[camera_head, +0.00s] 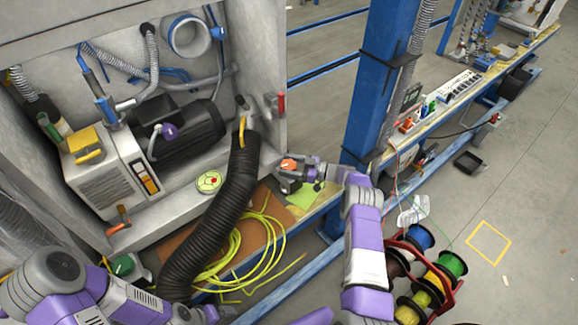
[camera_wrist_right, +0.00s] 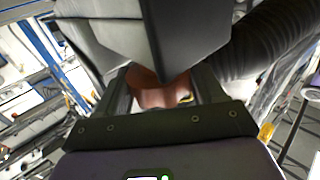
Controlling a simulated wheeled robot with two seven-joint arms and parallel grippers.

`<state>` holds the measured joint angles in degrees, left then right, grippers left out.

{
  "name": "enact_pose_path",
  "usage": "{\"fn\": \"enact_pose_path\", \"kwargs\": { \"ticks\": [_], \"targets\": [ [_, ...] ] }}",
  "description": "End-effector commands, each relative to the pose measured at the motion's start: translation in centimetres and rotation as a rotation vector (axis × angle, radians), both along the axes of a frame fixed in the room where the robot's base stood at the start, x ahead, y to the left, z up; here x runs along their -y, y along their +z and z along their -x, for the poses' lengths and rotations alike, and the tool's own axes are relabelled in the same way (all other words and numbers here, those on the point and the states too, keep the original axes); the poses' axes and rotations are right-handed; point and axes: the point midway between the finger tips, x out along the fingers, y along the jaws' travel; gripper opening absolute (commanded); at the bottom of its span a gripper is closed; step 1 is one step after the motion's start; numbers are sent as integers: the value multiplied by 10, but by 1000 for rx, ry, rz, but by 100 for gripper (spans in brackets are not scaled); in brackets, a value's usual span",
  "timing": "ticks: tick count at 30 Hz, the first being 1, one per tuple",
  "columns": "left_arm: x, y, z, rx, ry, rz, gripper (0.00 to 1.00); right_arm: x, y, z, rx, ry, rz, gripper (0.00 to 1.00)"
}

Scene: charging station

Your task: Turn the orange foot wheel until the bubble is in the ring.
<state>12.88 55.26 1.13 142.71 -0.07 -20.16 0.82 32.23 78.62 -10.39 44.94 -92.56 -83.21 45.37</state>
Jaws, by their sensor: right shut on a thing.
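The orange foot wheel (camera_head: 288,164) is at the right front corner of the grey cabinet. My right gripper (camera_head: 296,172) is shut on it. In the right wrist view, the wheel (camera_wrist_right: 158,92) shows as a reddish-brown shape between the fingers, partly hidden by a dark grey block. A round yellow-green level (camera_head: 210,182) lies on the cabinet's ledge. It has a dark ring and a small red mark; I cannot tell where the bubble is relative to the ring. My left arm enters at the lower left, and its gripper is not in view.
A thick black hose (camera_head: 215,215) hangs in front of the cabinet, left of my right gripper. A yellow cable coil (camera_head: 235,245) lies below. A blue post (camera_head: 378,85) stands close behind the right arm. Cable spools (camera_head: 430,280) sit at the lower right.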

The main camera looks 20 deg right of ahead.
Motion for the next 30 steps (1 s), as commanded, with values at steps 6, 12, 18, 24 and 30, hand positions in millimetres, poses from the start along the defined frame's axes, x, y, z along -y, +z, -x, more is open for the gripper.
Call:
{"fn": "enact_pose_path", "kwargs": {
  "ticks": [6,12,18,24,30],
  "targets": [
    [0,0,0,0,0,0,88,0,0,0,0,50,-1,38],
    [0,0,0,0,0,0,88,0,0,0,0,78,-2,38],
    [0,0,0,0,0,0,88,0,1,0,1,92,-4,38],
    [0,0,0,0,0,0,88,-1,1,0,2,95,-5,38],
    [0,0,0,0,0,0,88,-1,1,0,2,95,-5,38]
  ]
}}
